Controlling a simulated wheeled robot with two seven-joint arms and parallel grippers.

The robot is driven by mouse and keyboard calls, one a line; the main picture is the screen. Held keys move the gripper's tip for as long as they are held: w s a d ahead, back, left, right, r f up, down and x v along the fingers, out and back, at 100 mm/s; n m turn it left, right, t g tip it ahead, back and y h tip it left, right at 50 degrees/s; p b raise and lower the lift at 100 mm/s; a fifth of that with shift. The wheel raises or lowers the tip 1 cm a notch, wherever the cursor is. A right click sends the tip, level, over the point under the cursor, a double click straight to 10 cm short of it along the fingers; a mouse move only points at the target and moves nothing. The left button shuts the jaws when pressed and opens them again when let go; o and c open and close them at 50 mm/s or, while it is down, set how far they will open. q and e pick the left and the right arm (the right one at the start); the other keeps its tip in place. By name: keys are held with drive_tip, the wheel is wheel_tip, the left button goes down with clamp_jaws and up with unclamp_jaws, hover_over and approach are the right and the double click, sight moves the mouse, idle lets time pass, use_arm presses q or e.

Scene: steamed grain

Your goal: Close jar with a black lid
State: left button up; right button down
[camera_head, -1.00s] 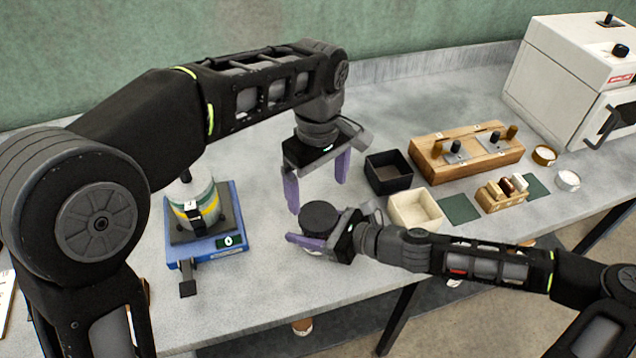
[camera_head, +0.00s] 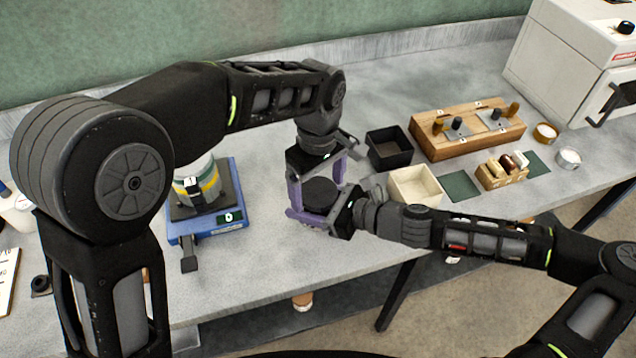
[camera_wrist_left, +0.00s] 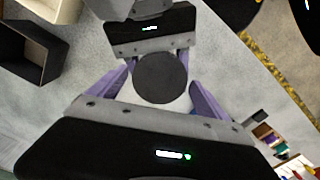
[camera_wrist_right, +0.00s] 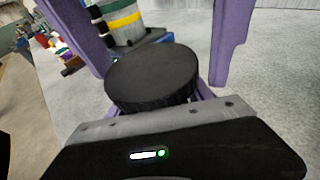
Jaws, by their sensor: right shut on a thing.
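The black lid (camera_head: 321,193) is a dark round disc on top of the jar; it also shows in the left wrist view (camera_wrist_left: 160,77) and the right wrist view (camera_wrist_right: 152,78). The jar is mostly hidden under it, with a pale edge showing in the left wrist view (camera_wrist_left: 183,104). My right gripper (camera_head: 316,214) is shut on the jar from the side, below the lid. My left gripper (camera_head: 317,190) points down over the lid, open, with one finger on each side.
A blue scale (camera_head: 207,232) with a banded container (camera_head: 207,183) stands to the left. A black box (camera_head: 388,148), a cream box (camera_head: 416,185) and a wooden block (camera_head: 467,130) are to the right. The bench's front edge is close by the jar.

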use_arm(q)
drive_tip(key=c, duration=1.4)
drive_tip(key=o, duration=1.6)
drive_tip(key=shift+c, duration=0.2)
drive_tip(key=shift+r, duration=0.15)
drive_tip(key=shift+r, duration=2.15)
drive_tip(key=shift+r, duration=1.75)
drive_tip(key=shift+c, duration=0.2)
drive_tip(key=shift+f, duration=4.05)
